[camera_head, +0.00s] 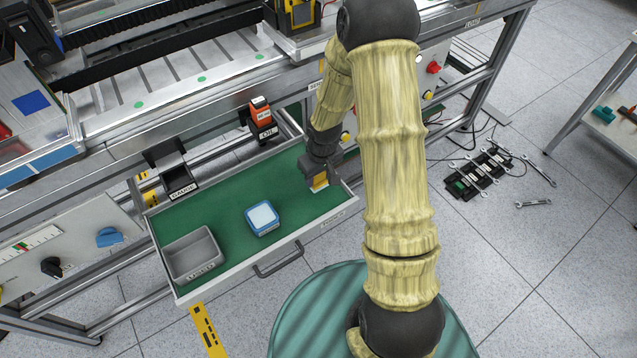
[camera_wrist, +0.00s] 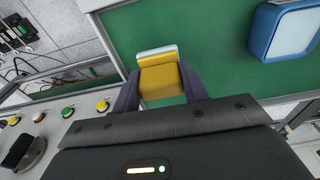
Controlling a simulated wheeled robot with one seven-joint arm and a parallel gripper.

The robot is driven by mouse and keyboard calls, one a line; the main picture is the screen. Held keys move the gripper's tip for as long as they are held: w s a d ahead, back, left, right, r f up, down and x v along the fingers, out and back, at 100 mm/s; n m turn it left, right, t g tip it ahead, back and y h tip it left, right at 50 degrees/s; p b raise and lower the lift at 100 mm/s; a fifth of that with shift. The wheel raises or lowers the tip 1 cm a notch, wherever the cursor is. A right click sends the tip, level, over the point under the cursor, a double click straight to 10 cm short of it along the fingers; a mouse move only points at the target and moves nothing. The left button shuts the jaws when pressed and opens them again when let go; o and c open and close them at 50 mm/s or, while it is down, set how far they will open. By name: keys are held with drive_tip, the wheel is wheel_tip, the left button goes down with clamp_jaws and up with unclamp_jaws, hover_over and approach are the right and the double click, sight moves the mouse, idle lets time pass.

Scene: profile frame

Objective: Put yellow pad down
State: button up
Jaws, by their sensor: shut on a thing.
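The yellow pad (camera_wrist: 160,80) is between the two fingers of my gripper (camera_wrist: 160,92) in the wrist view, with a pale strip along its far edge. In the head view my gripper (camera_head: 318,186) points down over the right end of an open drawer with a green floor (camera_head: 190,215). The yellow pad (camera_head: 320,181) shows there between the fingers, low in the drawer. I cannot tell whether its underside touches the green floor. My gripper is shut on the pad.
A blue box with a pale top (camera_head: 262,218) stands mid-drawer, left of my gripper. A grey open bin (camera_head: 193,254) fills the drawer's left front corner. The drawer's walls and front handle (camera_head: 279,260) border the space. Green floor is bare between box and gripper.

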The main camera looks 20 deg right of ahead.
sight(319, 182)
drive_tip(key=shift+f+b, duration=0.4)
drive_tip(key=shift+f, duration=1.5)
drive_tip(key=o, duration=1.2)
drive_tip(key=shift+f, duration=0.1)
drive_tip(key=r+p, duration=0.1)
drive_tip(key=r, duration=0.3)
drive_tip(key=s+r, duration=0.1)
drive_tip(key=r, duration=0.3)
drive_tip(key=r+p, duration=0.1)
drive_tip(key=r, duration=0.3)
drive_tip(key=shift+s+d+r+p, duration=0.1)
drive_tip(key=shift+s+d+p, duration=0.1)
drive_tip(key=shift+p, duration=0.15)
